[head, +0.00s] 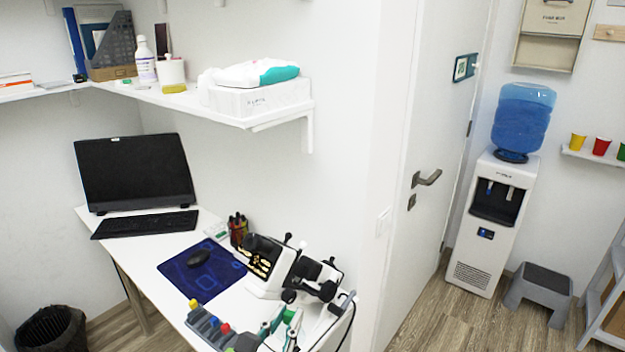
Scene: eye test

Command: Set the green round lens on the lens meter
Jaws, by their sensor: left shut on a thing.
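The lens meter (268,268), a white and black device, stands on the white desk near its right end. My left gripper (284,322) is at the bottom of the head view, in front of the lens meter and apart from it as far as I can see. It is shut on a small green thing, which looks like the green round lens (289,316); its fingers hide much of it. My right gripper is not in view.
A grey rack (208,326) with coloured tops stands at the desk's front edge, left of my gripper. A blue mat (185,278) with a mouse (199,258), a pen cup (238,232), a keyboard (145,224) and a monitor (134,170) fill the desk further back. A shelf (225,112) hangs above.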

